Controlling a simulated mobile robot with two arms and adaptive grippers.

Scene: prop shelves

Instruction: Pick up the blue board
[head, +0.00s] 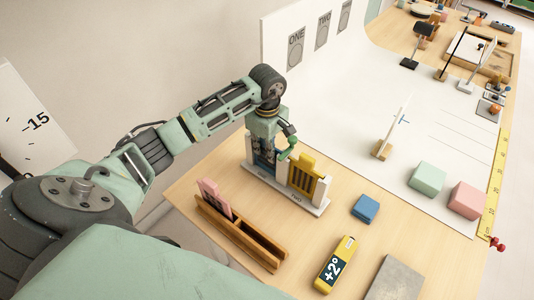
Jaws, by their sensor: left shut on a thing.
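The blue board (264,163) stands upright at the left end of a pale stand (318,209), partly hidden by my arm and gripper. My left gripper (264,146) is over the board from above and is shut on it. The board seems to be still in or just at its slot; I cannot tell whether it is lifted. A yellow board (304,175) stands in the slot marked TWO on the right. My right gripper is not in view.
A wooden rack (266,252) with a pink board (215,196) is in front. A blue block (365,208), yellow +2° block (336,264) and grey slab (394,282) lie to the right. Green (427,178) and pink (467,200) blocks stand on the white sheet.

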